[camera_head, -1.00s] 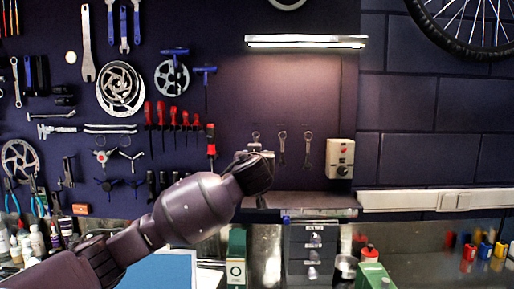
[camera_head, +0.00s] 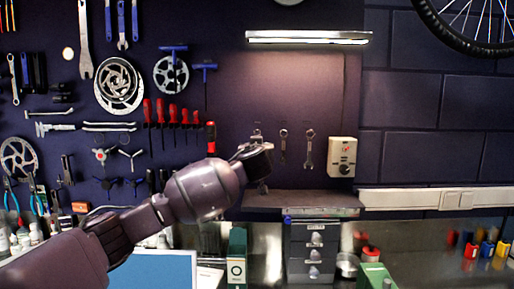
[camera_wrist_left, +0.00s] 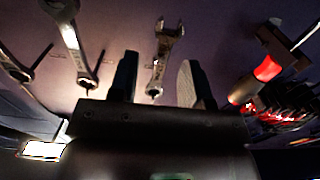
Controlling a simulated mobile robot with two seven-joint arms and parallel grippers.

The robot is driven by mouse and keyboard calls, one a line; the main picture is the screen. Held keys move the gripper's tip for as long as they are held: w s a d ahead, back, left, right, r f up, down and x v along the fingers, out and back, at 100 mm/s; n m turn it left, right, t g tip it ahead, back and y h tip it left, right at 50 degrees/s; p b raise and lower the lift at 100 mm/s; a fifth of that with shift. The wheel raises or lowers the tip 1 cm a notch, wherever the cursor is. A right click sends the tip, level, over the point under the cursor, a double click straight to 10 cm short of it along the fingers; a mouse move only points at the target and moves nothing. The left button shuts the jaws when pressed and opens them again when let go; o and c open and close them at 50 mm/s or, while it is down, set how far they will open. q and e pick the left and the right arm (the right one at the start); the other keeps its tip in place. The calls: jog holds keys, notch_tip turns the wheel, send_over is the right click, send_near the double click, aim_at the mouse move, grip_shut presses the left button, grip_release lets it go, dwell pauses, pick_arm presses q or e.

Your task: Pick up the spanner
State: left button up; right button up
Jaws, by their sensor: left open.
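Three metal spanners hang on the dark wall panel under the lamp. The leftmost spanner (camera_head: 257,134) is mostly hidden behind my left gripper (camera_head: 258,160) in the head view. In the wrist view a spanner (camera_wrist_left: 164,46) hangs between the two fingers of my left gripper (camera_wrist_left: 158,62), with its open end at the top of the picture and its ring end lower. The fingers are open, one on each side of it, and do not appear to touch it. The middle spanner (camera_head: 283,147) and the right spanner (camera_head: 308,150) hang to the right. My right gripper is not in view.
A shelf (camera_head: 300,198) and a drawer unit (camera_head: 312,250) are below the spanners. A switch box (camera_head: 342,157) is to their right, and red-handled screwdrivers (camera_head: 173,114) hang to the left. A lamp (camera_head: 308,38) is above.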

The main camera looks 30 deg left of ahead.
pick_arm(q)
jog(key=x, duration=0.4)
jog(key=shift+p, duration=0.4)
grip_shut()
